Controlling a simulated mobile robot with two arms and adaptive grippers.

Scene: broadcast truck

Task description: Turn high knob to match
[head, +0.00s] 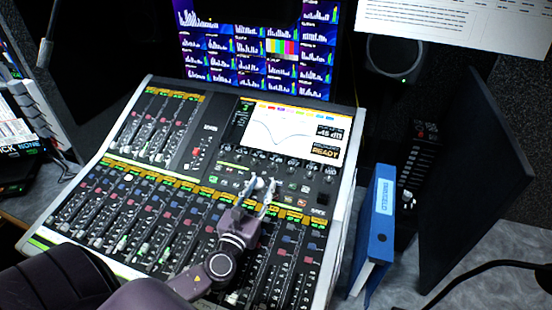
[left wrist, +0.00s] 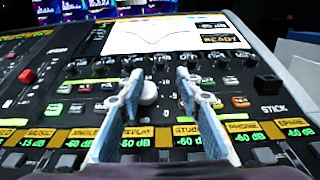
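The mixing console (head: 180,190) fills the middle of the head view. A row of small dark knobs (head: 291,161) runs below its screen; the row also shows in the left wrist view (left wrist: 110,64). I cannot read which one is the high knob. My left gripper (head: 262,184) is over the console's upper right panel, below that row. In the left wrist view its two fingers (left wrist: 158,76) are apart. A white round knob (left wrist: 149,93) shows between them, close to the left finger; I cannot tell whether they touch. My right gripper is not in view.
The console screen (head: 293,131) shows a curve and a side panel reading "READY". Faders (head: 110,215) cover the front. A red button (left wrist: 27,76) stands left in the wrist view. A blue binder (head: 381,225) and dark upright panel (head: 460,180) stand right of the console.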

